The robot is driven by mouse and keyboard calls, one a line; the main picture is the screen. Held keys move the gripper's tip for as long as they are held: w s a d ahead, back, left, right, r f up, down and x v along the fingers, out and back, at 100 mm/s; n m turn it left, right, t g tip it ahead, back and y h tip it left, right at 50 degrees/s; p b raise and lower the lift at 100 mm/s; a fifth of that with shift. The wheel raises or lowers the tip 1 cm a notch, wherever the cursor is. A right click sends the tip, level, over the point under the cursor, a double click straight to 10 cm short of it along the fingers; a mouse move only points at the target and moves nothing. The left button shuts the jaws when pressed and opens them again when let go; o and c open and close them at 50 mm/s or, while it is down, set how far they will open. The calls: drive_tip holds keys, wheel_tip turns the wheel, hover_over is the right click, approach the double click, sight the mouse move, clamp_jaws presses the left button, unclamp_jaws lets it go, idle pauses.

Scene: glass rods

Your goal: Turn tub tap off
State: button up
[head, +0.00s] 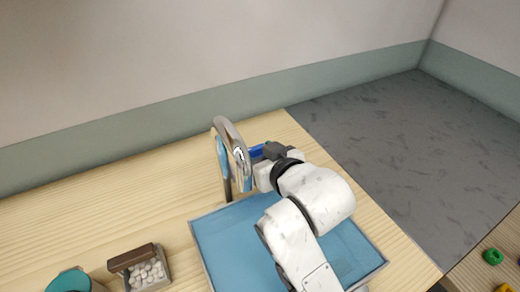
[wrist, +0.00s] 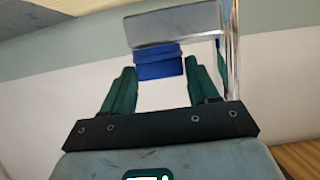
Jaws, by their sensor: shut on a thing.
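The chrome tap (head: 231,137) with its curved spout stands at the back edge of the blue tub (head: 222,235). A blue tap handle (head: 257,152) shows just right of the spout, beside my gripper. In the wrist view the blue handle (wrist: 158,66) sits under a shiny metal block (wrist: 175,28), between the green fingers of my gripper (wrist: 160,72). My gripper is shut on the handle. In the head view my wrist hides the fingertips and part of the handle. I cannot tell whether water runs.
A small box (head: 147,279) of white balls with a brown block (head: 131,257) on it stands left of the tub. A teal round container (head: 70,281) is at the lower left. The wooden counter (head: 150,200) is clear behind them. Green and yellow things lie at the far right.

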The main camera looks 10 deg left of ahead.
idle(0.4)
drive_tip(key=o, duration=1)
drive_tip(key=b+v, duration=0.1)
drive_tip(key=v, duration=0.9)
drive_tip(key=shift+s+d+r, duration=0.1)
drive_tip(key=shift+s+d, duration=0.05)
drive_tip(key=shift+s, duration=0.2)
